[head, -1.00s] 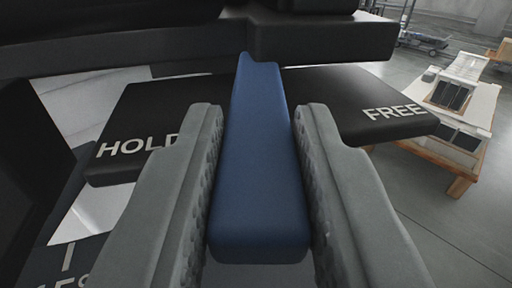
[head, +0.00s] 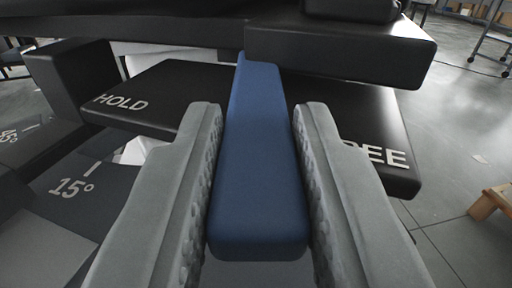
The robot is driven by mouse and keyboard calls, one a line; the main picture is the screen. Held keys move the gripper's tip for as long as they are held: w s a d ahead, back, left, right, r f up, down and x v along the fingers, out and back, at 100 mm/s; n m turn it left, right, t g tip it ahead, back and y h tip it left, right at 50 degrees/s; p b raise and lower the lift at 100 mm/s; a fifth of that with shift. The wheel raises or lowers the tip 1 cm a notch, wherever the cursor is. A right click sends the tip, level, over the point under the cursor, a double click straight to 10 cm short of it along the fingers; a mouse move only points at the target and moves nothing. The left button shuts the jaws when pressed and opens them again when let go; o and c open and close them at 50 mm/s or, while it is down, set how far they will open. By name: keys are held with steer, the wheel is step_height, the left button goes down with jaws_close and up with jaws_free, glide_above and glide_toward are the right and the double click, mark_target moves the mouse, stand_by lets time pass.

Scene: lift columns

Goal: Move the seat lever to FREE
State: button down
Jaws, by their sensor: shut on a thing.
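The blue seat lever (head: 259,160) stands in the middle of the head view, its far end reaching toward the dark seat parts. My gripper (head: 258,185) is shut on it, one grey finger on each side. Behind the lever runs a black plate. Its HOLD mark (head: 120,102) is in full view at the left. Its FREE mark (head: 380,155) is at the right, with the first letters hidden behind my right finger. The lever is between the two marks, and its far end is at the plate's back edge.
A black block (head: 340,50) overhangs the plate at the back right. A dark panel marked 15° (head: 75,188) lies at the lower left. Grey floor (head: 455,135) is open at the right, with part of a wooden piece (head: 493,201) at the edge.

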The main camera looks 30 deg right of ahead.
steer(key=shift+s+d+n+y, duration=0.15)
steer(key=shift+d+n+y, duration=0.15)
steer(key=shift+y, duration=0.1)
steer(key=c, duration=1.2)
jaws_free()
steer(key=v, duration=1.2)
steer(key=shift+d+f, duration=0.1)
steer(key=shift+f, duration=0.1)
